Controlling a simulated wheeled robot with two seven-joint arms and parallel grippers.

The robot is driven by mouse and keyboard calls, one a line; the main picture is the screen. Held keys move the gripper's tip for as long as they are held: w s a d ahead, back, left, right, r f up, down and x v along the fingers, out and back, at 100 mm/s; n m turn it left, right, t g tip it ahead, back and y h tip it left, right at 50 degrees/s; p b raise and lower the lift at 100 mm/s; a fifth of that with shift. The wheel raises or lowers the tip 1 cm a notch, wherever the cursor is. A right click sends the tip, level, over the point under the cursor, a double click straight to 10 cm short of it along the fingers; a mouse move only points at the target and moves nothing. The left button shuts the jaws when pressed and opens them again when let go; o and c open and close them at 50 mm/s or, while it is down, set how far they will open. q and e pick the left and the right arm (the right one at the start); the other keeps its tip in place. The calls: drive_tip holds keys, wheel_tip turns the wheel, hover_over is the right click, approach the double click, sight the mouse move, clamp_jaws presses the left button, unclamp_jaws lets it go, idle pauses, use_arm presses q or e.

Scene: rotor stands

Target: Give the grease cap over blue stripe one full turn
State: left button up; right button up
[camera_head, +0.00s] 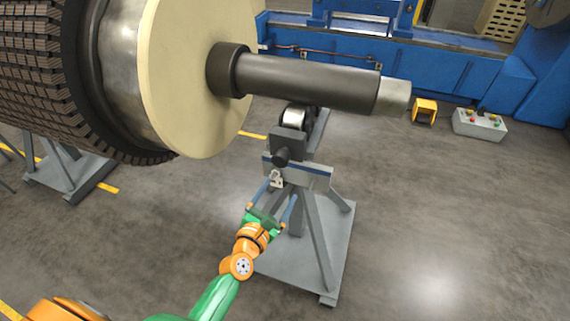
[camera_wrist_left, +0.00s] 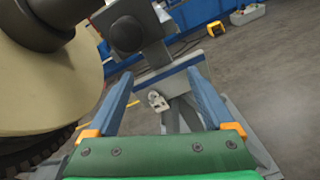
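The grease cap (camera_head: 281,157) is a dark round knob on the front of the rotor stand's grey block, above a blue stripe (camera_head: 318,170) on the crossbar. In the left wrist view the cap (camera_wrist_left: 127,34) is at the upper left, beyond the fingertips, and the blue stripe (camera_wrist_left: 168,70) crosses the middle. My left gripper (camera_head: 281,190) is in front of the stand, below the cap. My right gripper is not in view.
A rotor shaft (camera_head: 310,82) rests over the stand's roller (camera_head: 294,117). A cream disc (camera_head: 190,80) is at the left. A small pale fitting (camera_head: 276,179) hangs below the crossbar. A control box (camera_head: 480,124) and yellow pedal (camera_head: 424,110) stand behind. Floor at right is clear.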

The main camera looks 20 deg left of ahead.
sight(278, 162)
use_arm(q)
drive_tip(key=r+n, duration=0.1)
drive_tip(key=w+a+r+n+t, duration=0.1)
drive_tip(key=r+n, duration=0.2)
drive_tip(key=r, duration=0.1)
drive_tip(key=shift+w+a+r+n+t+y, duration=0.2)
drive_tip(key=shift+w+n+t+y, duration=0.1)
drive_tip(key=shift+t+y, duration=0.1)
drive_tip(key=w, duration=0.5)
drive_tip(key=shift+w+a+f, duration=0.15)
drive_tip(key=shift+w+a, duration=0.1)
drive_tip(key=shift+w, duration=0.1)
drive_tip(key=shift+w+d, duration=0.15)
drive_tip(key=shift+w, duration=0.25)
drive_tip(key=shift+s, duration=0.1)
clamp_jaws()
